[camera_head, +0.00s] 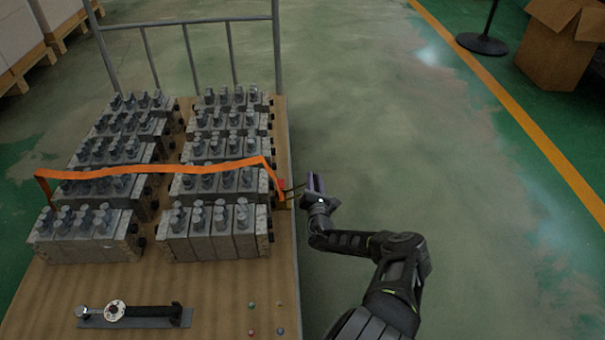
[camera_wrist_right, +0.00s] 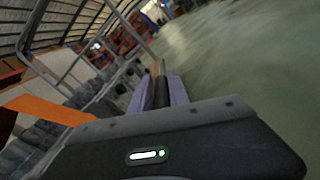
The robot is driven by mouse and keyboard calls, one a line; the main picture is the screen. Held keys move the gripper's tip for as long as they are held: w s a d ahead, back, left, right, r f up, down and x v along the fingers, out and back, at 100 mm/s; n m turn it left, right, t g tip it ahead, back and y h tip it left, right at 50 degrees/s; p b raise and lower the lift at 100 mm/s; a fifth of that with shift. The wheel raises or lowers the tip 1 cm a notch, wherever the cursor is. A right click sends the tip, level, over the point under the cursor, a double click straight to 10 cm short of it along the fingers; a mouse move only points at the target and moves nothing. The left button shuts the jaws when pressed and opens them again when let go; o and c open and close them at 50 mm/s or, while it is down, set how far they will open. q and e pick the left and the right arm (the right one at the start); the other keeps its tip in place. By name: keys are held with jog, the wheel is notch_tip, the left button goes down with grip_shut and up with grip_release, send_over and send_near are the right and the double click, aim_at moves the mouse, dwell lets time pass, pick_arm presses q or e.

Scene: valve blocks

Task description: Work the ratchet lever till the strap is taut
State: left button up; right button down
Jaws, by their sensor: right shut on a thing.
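An orange strap (camera_head: 150,169) runs across the valve blocks and drops over both sides. Its span bends slightly and does not look fully straight. At the cart's right edge it meets the ratchet (camera_head: 286,196), small and dark, with a lever reaching right toward my right gripper (camera_head: 314,184). That gripper is just off the cart's right side, shut on the lever. In the right wrist view a dark bar, the ratchet lever (camera_wrist_right: 161,92), sits between the purple fingers. The strap also shows there at the left (camera_wrist_right: 45,108). My left gripper is in neither view.
Rows of grey valve blocks (camera_head: 212,245) stand on the cart's tan deck (camera_head: 215,300). A flat tool (camera_head: 135,316) and several small coloured dots lie at its front. A rail (camera_head: 190,22) rises at the back. Floor right of the cart is open, with a carton (camera_head: 560,55) far off.

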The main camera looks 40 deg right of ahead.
jog(key=shift+m, duration=0.9)
jog(key=shift+s+d+f+b, duration=0.15)
jog(key=shift+d+f+b, duration=0.1)
jog(key=shift+f, duration=0.4)
jog(key=shift+s+d+f+b, duration=0.1)
jog(key=shift+s+f+b, duration=0.1)
jog(key=shift+f, duration=0.4)
jog(key=shift+s+d+f+b, duration=0.15)
jog(key=shift+d+f+b, duration=0.1)
jog(key=shift+f, duration=0.4)
jog(key=shift+a, duration=0.1)
